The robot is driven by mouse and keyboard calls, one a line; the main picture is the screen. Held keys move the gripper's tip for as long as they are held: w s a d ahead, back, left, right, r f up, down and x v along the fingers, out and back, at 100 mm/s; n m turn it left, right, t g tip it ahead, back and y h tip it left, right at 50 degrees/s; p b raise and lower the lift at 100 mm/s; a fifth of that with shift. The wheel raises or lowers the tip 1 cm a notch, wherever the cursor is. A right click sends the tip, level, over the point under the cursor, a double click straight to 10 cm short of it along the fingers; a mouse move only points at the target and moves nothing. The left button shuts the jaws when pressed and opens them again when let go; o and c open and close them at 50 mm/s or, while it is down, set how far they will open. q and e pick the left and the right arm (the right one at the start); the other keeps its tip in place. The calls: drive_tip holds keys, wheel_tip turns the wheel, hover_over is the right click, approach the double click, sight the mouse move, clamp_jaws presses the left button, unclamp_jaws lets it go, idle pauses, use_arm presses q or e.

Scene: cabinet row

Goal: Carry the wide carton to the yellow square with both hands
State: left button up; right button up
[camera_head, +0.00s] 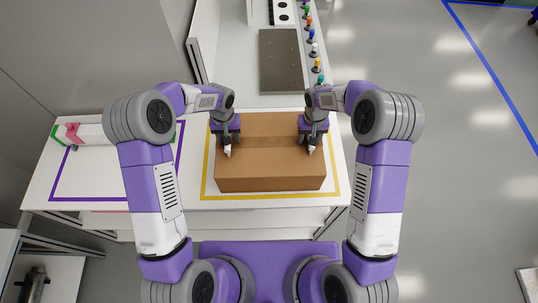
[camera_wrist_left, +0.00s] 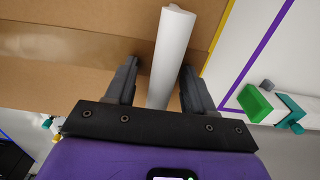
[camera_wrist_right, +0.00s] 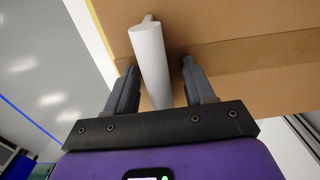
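The wide brown carton (camera_head: 270,183) sits on the white counter inside the yellow square outline (camera_head: 270,197); its far side is partly hidden by my arms. White handles stick up from its top, one near each end. My left gripper (camera_head: 228,146) is over the left end, its fingers apart on both sides of a white handle (camera_wrist_left: 173,50), with a gap beside one finger. My right gripper (camera_head: 312,145) is over the right end, its fingers likewise apart around the other handle (camera_wrist_right: 150,60), with a gap showing.
A purple outline (camera_head: 115,199) lies on the counter at left, with a white roll-like object with green and pink parts (camera_head: 90,134) at its far edge. Behind the carton are a dark plate (camera_head: 281,60) and a row of coloured knobs (camera_head: 314,50). Open floor lies at right.

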use_arm(q)
wheel_tip(320, 180, up, 11)
drive_tip(key=shift+r, duration=0.5)
use_arm(e)
drive_tip(key=shift+r, duration=0.15)
wheel_tip(320, 180, up, 12)
drive_tip(key=shift+f, duration=0.15)
idle(0.7)
